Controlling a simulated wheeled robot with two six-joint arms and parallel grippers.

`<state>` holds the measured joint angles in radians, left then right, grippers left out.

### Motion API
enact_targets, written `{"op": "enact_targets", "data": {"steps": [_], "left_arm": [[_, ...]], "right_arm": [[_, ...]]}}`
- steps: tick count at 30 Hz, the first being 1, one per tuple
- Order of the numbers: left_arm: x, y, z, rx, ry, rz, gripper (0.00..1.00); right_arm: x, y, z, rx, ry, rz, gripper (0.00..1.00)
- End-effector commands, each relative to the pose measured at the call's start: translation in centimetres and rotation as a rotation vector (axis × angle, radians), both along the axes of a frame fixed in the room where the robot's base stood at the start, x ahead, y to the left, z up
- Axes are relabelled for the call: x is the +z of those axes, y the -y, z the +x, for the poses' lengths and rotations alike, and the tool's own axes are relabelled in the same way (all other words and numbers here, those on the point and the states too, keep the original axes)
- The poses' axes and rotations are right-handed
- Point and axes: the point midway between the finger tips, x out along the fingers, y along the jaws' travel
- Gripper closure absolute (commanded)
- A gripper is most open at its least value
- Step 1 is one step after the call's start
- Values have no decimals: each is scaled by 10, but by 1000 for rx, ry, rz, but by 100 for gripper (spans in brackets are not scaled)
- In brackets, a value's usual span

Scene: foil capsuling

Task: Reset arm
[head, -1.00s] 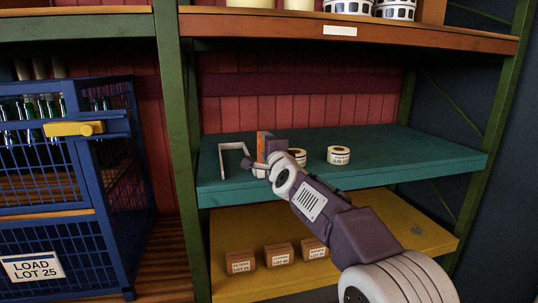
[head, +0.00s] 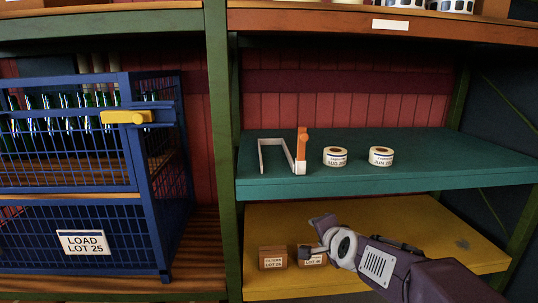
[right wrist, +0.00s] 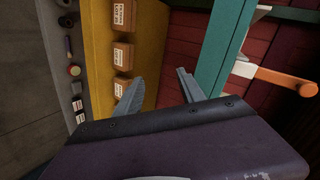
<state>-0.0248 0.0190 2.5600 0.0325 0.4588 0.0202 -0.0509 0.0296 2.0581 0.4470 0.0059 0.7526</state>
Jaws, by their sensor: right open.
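My right arm comes in from the lower right of the head view. Its gripper (head: 312,252) is in front of the yellow shelf, by the small brown boxes, and hides part of them. In the right wrist view its two grey fingers (right wrist: 160,92) stand apart with nothing between them. A white bracket-like tool with an orange handle (head: 301,146) stands on the teal shelf, clear of my gripper; its orange handle also shows in the right wrist view (right wrist: 285,80). My left gripper is not in view.
Two label rolls, marked AUG (head: 335,157) and JUN (head: 381,156), sit on the teal shelf (head: 450,150). Brown boxes (head: 272,258) stand on the yellow shelf (head: 400,215). A blue cage (head: 60,215) with green bottles and a yellow latch (head: 125,117) is at left. A green post (head: 222,150) separates them.

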Motion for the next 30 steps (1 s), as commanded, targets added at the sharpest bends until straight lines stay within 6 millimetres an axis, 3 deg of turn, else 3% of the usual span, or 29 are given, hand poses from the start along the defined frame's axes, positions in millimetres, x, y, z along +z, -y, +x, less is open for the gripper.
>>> {"op": "enact_targets", "data": {"steps": [1,3,6,9,14,15,16,18,24,27,30], "left_arm": [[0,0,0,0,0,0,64],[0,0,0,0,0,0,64],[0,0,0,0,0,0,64],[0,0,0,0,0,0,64],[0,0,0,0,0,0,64],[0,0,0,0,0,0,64],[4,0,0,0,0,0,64],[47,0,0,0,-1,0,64],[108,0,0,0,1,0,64],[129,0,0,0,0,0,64],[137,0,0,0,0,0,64]], "right_arm": [[-39,1,-23,60,-106,-79,53],[-88,1,-60,170,-253,-197,53],[-142,4,-115,335,-433,-332,53],[-180,7,-168,505,-584,-438,53],[-218,14,-249,828,-783,-591,53],[-221,17,-264,948,-814,-647,53],[-216,17,-265,1006,-807,-677,53],[-173,17,-263,988,-802,-670,53],[-112,17,-262,984,-801,-669,53],[-90,16,-261,983,-800,-668,53],[-83,16,-261,982,-800,-668,53]]}}
